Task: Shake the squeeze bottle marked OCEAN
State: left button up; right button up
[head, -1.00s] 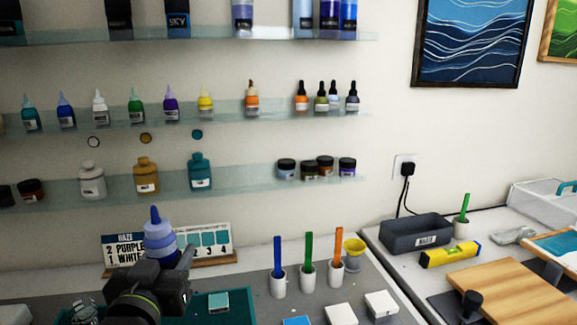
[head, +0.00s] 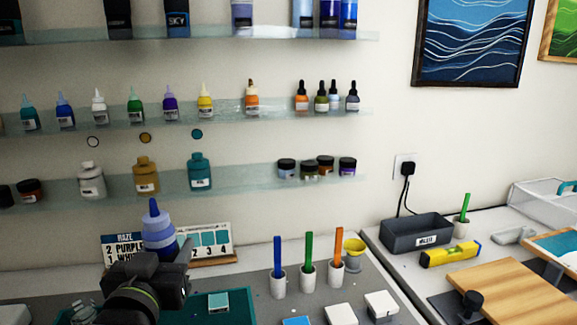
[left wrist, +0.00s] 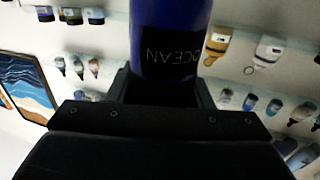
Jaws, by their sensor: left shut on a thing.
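The squeeze bottle marked OCEAN (head: 158,232) is blue with a pointed dark blue cap. My left gripper (head: 160,262) is shut on it and holds it upright above the workbench, in front of the recipe card. In the left wrist view the bottle (left wrist: 170,30) fills the top middle between the fingers, and its black label reads OCEAN upside down. The bottle's lower part is hidden by the gripper in the head view. My right gripper does not show.
A recipe card (head: 122,246) stands behind the bottle. A teal tray (head: 240,305) lies below. Glass shelves (head: 240,118) with several bottles hang on the wall behind.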

pick_arm(q)
jog(key=f, duration=0.6)
jog(key=shift+s, duration=0.2)
notch_tip(320, 180, up, 6)
jog(key=shift+r, duration=0.25)
notch_tip(320, 180, down, 6)
jog(key=shift+f, duration=0.2)
jog(key=shift+s+r, duration=0.15)
jog(key=shift+r, duration=0.1)
notch_tip(320, 180, up, 6)
jog(key=shift+f, duration=0.15)
jog(key=shift+w+f, duration=0.1)
jog(key=shift+w, duration=0.2)
notch_tip(320, 180, down, 6)
jog(key=shift+r, duration=0.2)
jog(key=shift+s+f, duration=0.2)
jog(key=shift+s, duration=0.05)
jog(key=shift+r, duration=0.15)
jog(key=shift+w, duration=0.2)
jog(key=shift+s, duration=0.15)
